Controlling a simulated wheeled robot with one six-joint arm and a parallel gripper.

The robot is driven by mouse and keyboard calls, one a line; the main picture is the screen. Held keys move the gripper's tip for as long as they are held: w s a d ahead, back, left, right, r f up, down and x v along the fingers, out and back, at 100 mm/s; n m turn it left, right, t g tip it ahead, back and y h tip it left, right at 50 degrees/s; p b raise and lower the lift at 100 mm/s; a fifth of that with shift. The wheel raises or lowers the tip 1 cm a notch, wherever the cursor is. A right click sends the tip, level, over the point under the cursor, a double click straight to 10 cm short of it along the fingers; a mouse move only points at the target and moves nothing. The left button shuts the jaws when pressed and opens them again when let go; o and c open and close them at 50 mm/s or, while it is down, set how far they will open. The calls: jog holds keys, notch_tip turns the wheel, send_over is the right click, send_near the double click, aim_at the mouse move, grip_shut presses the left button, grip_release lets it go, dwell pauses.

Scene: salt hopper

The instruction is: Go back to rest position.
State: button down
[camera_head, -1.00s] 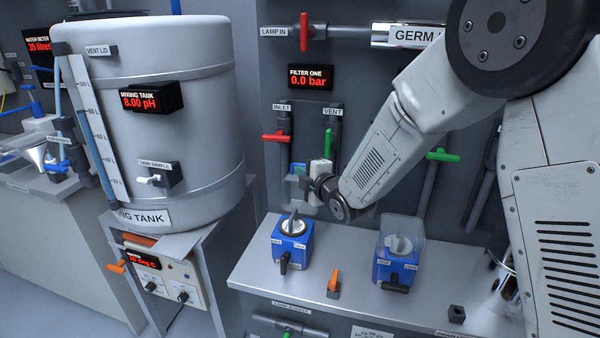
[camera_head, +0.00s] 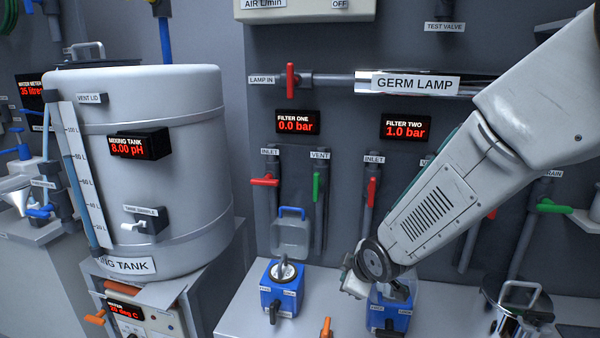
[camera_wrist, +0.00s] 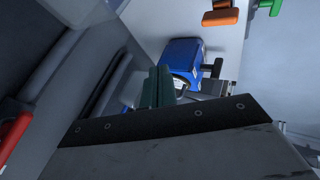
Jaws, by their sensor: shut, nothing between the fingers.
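My gripper (camera_head: 352,284) hangs at the end of my arm in the head view, just left of and partly in front of the right blue unit (camera_head: 377,319). In the wrist view its dark green fingers (camera_wrist: 158,88) are together, with nothing seen between them. A blue unit (camera_wrist: 181,55) shows beyond the fingers there, and I cannot tell whether they touch it. My wrist hides part of the right blue unit in the head view.
The left blue unit (camera_head: 283,291) stands on the bench, with a clear lid (camera_head: 290,238) raised behind it. Red and green valve handles, including the filter one inlet handle (camera_head: 265,180), stick out from the wall. A pot (camera_head: 517,308) stands at right. The mixing tank (camera_head: 150,180) is at left.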

jog(key=s+d+r+m+g+h, duration=0.1)
jog(key=s+d+r+m, duration=0.3)
jog(key=s, duration=0.6)
jog(key=s+d+r+m+g, duration=0.3)
jog(key=s+d+r+m, duration=0.2)
jog(key=s, duration=0.5)
jog(key=s+d+r+m+g+h, duration=0.1)
jog(key=s+d+r+m, duration=0.3)
jog(key=s, duration=0.6)
jog(key=shift+d+r+m+g+h, duration=0.3)
jog(key=shift+d+r+m+g, duration=0.15)
jog(key=shift+d+r, duration=0.95)
jog(key=shift+s+a+r, duration=0.1)
jog(key=shift+a+r, duration=0.15)
